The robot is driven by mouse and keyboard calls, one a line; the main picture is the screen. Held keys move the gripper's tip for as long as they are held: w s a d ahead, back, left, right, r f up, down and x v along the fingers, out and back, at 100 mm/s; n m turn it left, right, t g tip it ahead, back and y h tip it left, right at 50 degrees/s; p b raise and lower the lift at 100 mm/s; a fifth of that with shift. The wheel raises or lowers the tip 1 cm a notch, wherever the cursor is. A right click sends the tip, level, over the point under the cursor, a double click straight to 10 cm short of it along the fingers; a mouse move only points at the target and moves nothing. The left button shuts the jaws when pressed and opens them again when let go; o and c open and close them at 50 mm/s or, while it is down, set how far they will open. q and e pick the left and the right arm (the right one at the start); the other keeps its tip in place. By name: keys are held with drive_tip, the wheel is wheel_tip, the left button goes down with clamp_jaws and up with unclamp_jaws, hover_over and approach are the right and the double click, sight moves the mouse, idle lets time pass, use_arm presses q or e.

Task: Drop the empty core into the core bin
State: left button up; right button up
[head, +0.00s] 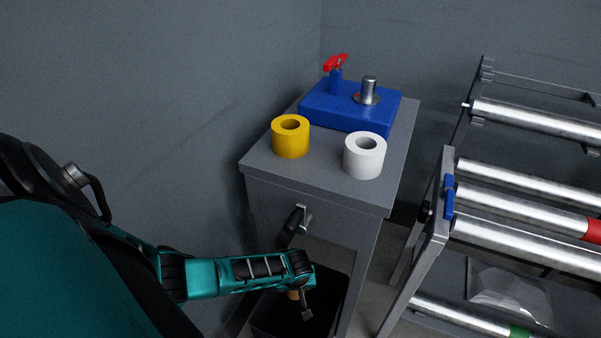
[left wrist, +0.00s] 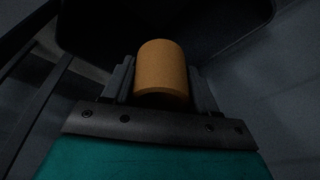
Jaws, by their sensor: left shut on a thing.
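The empty core is a plain brown cardboard tube (left wrist: 162,68), seen between the fingers in the left wrist view. A small part of the core (head: 294,294) also shows under my left gripper in the head view. My left gripper (head: 306,300) is shut on the core and points down over the core bin. The core bin (head: 338,296) is a dark open container below the small table. In the left wrist view the dark bin (left wrist: 100,30) lies beyond the core. The inside of the bin is too dark to make out. My right gripper is not in view.
A grey table (head: 222,193) stands above the bin, with a yellow roll (head: 283,143), a white roll (head: 358,165) and a blue fixture (head: 330,112) with a red handle and metal post. A rack of metal rollers (head: 520,240) stands at right. A grey wall is behind.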

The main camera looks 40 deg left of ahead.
use_arm(q)
wheel_tip(320, 180, down, 3)
drive_tip(key=shift+r+b, duration=0.2)
drive_tip(key=shift+b, duration=0.75)
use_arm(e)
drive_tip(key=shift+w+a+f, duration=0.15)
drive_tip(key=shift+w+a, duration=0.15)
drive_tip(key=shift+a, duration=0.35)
use_arm(q)
drive_tip(key=o, duration=1.1)
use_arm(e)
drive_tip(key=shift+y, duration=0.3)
use_arm(q)
drive_tip(key=p+v, duration=0.7)
drive_tip(key=v, duration=0.6)
drive_tip(key=shift+p, duration=0.4)
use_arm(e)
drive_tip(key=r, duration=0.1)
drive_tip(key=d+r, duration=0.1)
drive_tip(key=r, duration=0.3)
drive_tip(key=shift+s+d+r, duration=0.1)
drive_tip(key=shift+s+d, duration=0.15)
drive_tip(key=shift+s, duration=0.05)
